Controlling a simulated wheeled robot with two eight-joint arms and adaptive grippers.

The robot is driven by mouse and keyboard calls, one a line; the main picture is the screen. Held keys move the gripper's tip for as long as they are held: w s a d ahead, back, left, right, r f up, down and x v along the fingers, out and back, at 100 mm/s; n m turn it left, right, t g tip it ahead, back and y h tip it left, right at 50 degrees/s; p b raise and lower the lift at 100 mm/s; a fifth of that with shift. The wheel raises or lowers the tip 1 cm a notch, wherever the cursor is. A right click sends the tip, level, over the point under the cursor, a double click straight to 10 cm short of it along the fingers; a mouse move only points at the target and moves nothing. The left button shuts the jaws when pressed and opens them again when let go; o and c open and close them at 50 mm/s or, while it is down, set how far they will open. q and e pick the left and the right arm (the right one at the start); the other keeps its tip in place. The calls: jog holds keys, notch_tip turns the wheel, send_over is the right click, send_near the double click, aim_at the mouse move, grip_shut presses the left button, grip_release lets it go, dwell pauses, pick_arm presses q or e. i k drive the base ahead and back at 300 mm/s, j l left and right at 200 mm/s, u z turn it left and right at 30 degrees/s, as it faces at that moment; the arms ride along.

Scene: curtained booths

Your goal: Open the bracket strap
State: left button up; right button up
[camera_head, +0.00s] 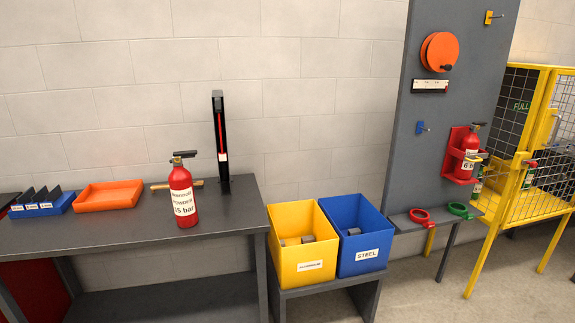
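A red bracket (456,166) is mounted on the grey upright panel at the right. A red fire extinguisher (469,143) with a white label stands upright in it. A strap (474,157) seems to run across the front of the extinguisher, with a pale piece at its right end. It looks closed, but it is too small to be sure. Neither of my grippers is in view.
A grey table (120,239) holds another red extinguisher (183,196), an orange tray (108,197) and a blue divided box (42,205). Yellow (300,267) and blue (364,261) bins stand right of it. A yellow mesh cage (540,207) stands close right.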

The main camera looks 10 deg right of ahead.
aim_at(478, 157)
jog(key=i+l, duration=0.1)
jog(key=l, duration=6)
